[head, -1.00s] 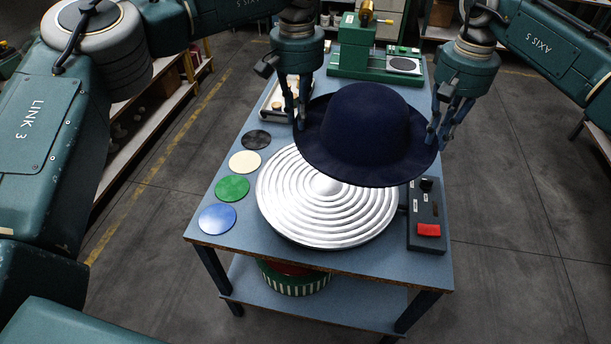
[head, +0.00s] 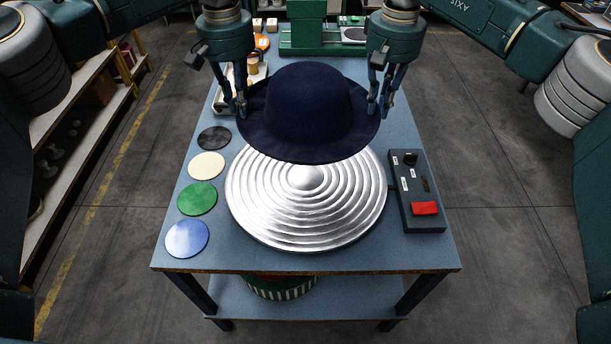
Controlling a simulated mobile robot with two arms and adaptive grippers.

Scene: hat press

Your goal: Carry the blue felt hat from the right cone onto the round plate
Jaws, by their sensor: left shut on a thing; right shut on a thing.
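The dark blue felt hat (head: 306,105) is held crown up between my two grippers, its wide brim covering the back part of the round plate (head: 300,222). The plate is silver with concentric ridges and lies on the blue table. My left gripper (head: 238,108) is shut on the left side of the brim. My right gripper (head: 377,108) is shut on the right side of the brim. The hat appears to be above the plate; the exact gap cannot be told. The right cone is not recognisable in view.
A control box (head: 415,190) with a red button stands right of the plate. Black (head: 214,138), cream (head: 207,165), green (head: 197,198) and blue (head: 187,238) discs lie along the left. A green machine (head: 300,38) stands at the back. A striped round box (head: 282,288) sits on the lower shelf.

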